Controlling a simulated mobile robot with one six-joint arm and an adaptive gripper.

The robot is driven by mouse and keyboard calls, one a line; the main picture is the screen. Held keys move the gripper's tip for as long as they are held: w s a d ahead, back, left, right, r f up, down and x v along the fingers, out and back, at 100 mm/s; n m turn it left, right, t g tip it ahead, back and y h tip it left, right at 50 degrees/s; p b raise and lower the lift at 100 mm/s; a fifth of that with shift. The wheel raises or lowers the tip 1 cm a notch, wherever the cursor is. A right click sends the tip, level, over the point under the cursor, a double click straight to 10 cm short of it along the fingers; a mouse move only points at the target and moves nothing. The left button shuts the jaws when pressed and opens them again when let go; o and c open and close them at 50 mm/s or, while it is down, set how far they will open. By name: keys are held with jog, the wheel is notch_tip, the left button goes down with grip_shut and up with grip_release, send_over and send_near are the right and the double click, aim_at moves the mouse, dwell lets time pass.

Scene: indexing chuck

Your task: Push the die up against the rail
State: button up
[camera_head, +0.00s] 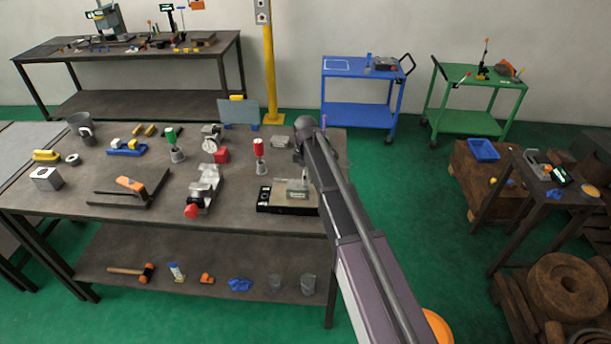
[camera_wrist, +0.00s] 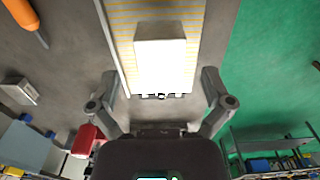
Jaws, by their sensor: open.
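The die looks like a pale, boxy block (camera_wrist: 165,60) in the wrist view. It sits on a light plate with yellow lines (camera_wrist: 190,12). The rail appears to be the thin pale strip (camera_wrist: 108,42) along the plate's left edge; a clear gap of lined plate lies between it and the block. My gripper (camera_wrist: 160,78) is open, its fingers spread to either side of the block's near end, and it holds nothing. Contact cannot be told. In the head view, the block (camera_head: 298,190) stands on a black-fronted unit (camera_head: 272,208) at the bench's right; my arm hides part of that area.
An orange-handled tool (camera_head: 130,185) lies farther left on the bench (camera_head: 235,200). The bench's right edge is close, with open green floor beyond.

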aim_at(306, 189)
jog(key=shift+f+b, duration=3.1)
jog(key=shift+f, duration=0.25)
jog(key=c, duration=1.2)
